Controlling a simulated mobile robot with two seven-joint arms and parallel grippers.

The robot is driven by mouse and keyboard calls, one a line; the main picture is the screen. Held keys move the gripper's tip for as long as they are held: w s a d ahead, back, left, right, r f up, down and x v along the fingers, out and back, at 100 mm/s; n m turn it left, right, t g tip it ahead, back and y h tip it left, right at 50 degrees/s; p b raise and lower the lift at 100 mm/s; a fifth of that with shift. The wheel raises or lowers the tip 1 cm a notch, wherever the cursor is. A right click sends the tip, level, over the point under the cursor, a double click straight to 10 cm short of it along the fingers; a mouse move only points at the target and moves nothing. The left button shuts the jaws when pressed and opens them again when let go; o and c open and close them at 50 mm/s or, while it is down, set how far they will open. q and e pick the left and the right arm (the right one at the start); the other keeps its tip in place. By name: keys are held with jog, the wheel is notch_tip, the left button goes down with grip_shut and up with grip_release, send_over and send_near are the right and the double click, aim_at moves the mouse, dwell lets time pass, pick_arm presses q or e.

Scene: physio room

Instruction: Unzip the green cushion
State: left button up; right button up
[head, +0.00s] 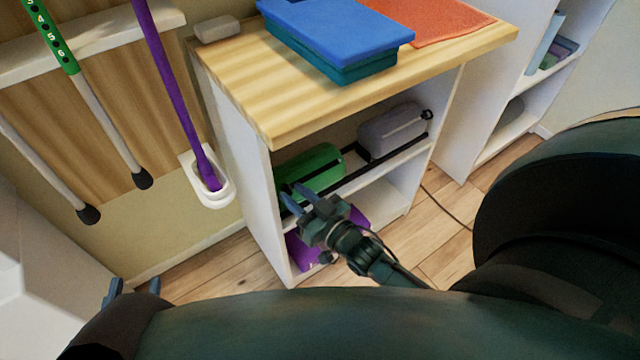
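The green cushion (316,162) lies on the upper shelf of the white cabinet, at its left end. A dark line, which looks like its zip, runs along its front, with a dark end at the upper right. My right gripper (294,193) is in front of the cushion's lower left part, its two blue-grey fingers apart. I cannot tell whether they touch the cushion, and no zip pull shows between them. My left gripper (135,287) is at the lower left, far from the cabinet; its fingertips show apart and empty, and the rest is hidden behind my arm.
A grey cushion (391,131) lies right of the green one, and a purple thing (302,252) is on the lower shelf. A dark rail runs along the upper shelf's front. The wooden top (300,95) overhangs the shelves. Poles hang on the left; a cable lies on the floor.

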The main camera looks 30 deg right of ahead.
pick_arm(q)
jog(key=shift+s+a+f+n+g+y+p, duration=0.15)
jog(key=shift+a+n+g+y+p, duration=0.2)
jog(key=shift+n+g+y+p, duration=0.4)
pick_arm(e)
jog(key=v, duration=1)
pick_arm(q)
jog(key=shift+m, duration=0.25)
pick_arm(e)
jog(key=shift+a+r, duration=0.1)
